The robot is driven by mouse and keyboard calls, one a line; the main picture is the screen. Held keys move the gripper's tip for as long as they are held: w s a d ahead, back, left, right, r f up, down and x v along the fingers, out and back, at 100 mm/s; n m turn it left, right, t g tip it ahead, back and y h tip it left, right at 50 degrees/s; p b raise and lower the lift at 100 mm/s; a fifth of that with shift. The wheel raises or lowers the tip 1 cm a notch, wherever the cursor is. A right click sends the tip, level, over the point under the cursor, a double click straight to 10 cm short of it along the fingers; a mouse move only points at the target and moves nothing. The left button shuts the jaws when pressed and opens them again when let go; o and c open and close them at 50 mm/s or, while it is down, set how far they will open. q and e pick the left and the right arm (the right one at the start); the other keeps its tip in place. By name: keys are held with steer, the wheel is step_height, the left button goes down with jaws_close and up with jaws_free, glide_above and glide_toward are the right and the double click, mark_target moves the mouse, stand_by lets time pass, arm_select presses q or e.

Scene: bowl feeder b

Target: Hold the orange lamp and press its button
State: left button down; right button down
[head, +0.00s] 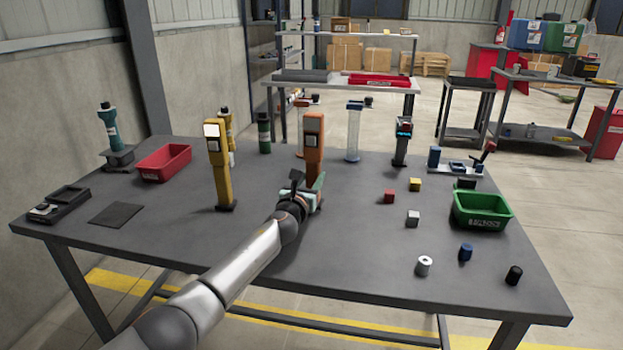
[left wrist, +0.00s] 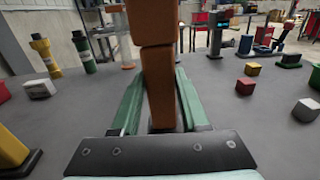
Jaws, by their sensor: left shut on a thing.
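The orange lamp (head: 313,150) stands upright near the middle of the table, with a light square panel on its upper front. In the left wrist view its orange post (left wrist: 158,75) rises between my fingers, and its top is cut off by the frame edge. My left gripper (head: 307,190) is shut on the lower part of the lamp's post, with green fingers on both sides. It also shows in the left wrist view (left wrist: 158,108). My right gripper is in neither view. I cannot make out the button clearly.
A yellow lamp (head: 219,170) with a lit panel stands left of the orange one. Small blocks, including a red block (head: 389,196), and a green bin (head: 481,210) lie to the right. A red bin (head: 164,163) is at the left.

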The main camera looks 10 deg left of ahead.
arm_select(q)
steer(key=shift+f+b, duration=0.95)
steer(key=shift+f, duration=0.05)
steer(key=c, duration=0.9)
jaws_free()
steer(key=shift+f, duration=0.15)
jaws_close()
stand_by(3.8)
